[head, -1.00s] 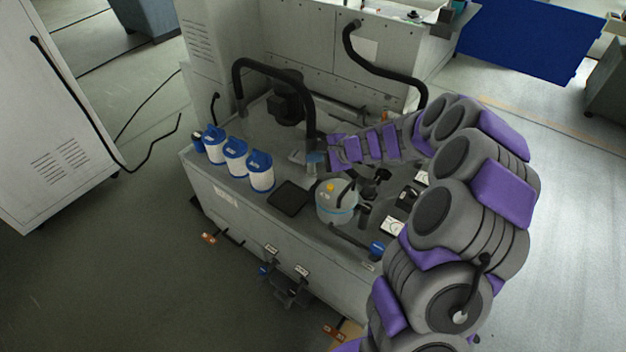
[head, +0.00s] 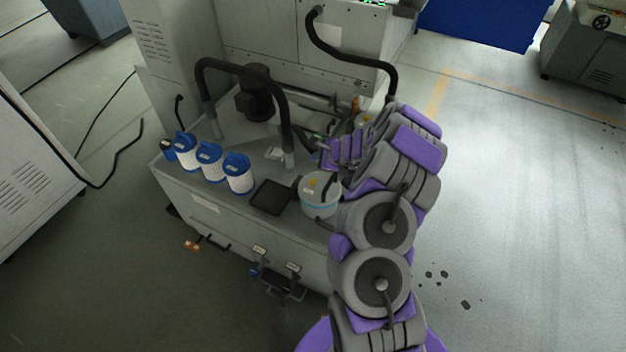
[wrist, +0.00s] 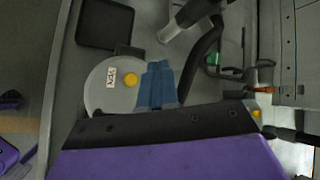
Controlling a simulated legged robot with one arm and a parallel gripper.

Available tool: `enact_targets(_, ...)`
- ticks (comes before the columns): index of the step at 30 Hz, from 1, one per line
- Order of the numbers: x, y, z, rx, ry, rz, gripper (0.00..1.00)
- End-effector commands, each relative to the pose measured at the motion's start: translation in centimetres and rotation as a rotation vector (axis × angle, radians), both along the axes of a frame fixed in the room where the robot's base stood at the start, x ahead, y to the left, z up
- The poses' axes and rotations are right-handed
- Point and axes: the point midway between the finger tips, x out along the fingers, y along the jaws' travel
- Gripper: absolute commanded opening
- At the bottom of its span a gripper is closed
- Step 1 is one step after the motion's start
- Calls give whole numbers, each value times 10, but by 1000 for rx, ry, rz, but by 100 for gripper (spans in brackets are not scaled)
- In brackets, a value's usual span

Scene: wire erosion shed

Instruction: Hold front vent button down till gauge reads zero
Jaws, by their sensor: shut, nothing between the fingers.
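The front canister (head: 320,197) is pale and round, with a blue band, and stands at the front of the bench. Its yellow vent button (head: 312,182) is on the lid, and the button also shows in the wrist view (wrist: 130,79), beside a small white label (wrist: 111,77). My gripper (wrist: 158,68) has blue fingers, closed together and empty. In the wrist view they lie over the lid's right part, just right of the button; I cannot tell their height above it. No readable gauge shows; my arm covers the bench right of the canister.
Several blue-topped white filters (head: 209,163) stand left of the canister, with a flat black tray (head: 271,196) between. Black hoses (head: 243,68) arch over the bench behind. A pedal-like unit (head: 280,278) sits low in front. The floor at right is open.

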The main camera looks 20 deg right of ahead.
Motion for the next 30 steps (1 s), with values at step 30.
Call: enact_targets(30,0,5,-86,-3,1,2,0)
